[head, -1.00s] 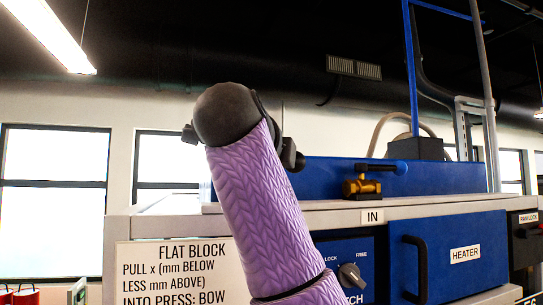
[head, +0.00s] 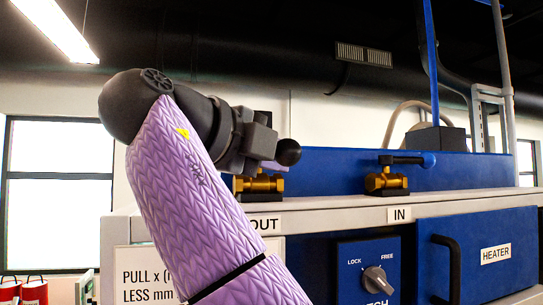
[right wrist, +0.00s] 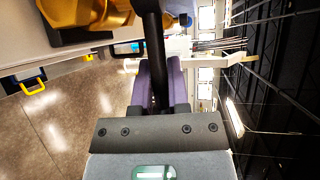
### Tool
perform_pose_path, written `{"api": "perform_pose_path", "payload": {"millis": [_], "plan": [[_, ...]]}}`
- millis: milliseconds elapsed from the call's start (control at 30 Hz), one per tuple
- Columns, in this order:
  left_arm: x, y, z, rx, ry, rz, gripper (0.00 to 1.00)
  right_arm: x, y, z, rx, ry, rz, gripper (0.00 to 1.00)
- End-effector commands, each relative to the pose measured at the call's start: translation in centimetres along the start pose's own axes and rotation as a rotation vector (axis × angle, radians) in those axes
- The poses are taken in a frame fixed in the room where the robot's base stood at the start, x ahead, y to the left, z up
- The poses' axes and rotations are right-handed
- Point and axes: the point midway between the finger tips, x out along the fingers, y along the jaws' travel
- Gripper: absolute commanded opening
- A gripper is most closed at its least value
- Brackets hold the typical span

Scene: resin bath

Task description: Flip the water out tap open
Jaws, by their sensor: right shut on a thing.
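The brass OUT tap (head: 258,184) sits on the bench top above the label OUT, partly hidden by my right arm and gripper. Its brass body also shows at the top left of the right wrist view (right wrist: 95,15). My right gripper (right wrist: 162,68) has its purple fingers shut on a black bar-like lever (right wrist: 152,35) that rises beside the brass body. In the head view its fingers are mostly hidden behind the dark wrist, just above the OUT tap. The lever's exact angle cannot be told. My left gripper is not in view.
A blue panel (head: 335,172) runs behind both taps. Below are a LOCK/FREE knob (head: 376,280) and the blue heater door (head: 500,260) with a black handle.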

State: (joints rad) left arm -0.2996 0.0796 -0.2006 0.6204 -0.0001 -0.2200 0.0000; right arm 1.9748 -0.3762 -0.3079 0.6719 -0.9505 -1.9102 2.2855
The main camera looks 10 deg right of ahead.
Motion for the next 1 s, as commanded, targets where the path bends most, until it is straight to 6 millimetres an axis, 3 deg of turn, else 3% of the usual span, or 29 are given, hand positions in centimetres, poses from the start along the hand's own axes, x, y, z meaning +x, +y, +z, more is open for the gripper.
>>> {"api": "perform_pose_path", "payload": {"millis": [300, 333, 500, 1000], "plan": [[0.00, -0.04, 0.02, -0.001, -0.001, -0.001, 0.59, -0.01, 0.03, 0.02, -0.001, 0.000, 0.001, 0.00], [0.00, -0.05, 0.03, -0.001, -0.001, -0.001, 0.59, -0.01, 0.03, 0.02, -0.001, 0.000, 0.001, 0.22], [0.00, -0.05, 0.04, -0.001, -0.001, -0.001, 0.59, -0.01, 0.01, 0.01, 0.000, 0.000, 0.001, 0.55], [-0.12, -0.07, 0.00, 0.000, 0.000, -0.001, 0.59, 0.65, -0.14, 0.19, -0.002, -0.018, 0.002, 0.55]]}}
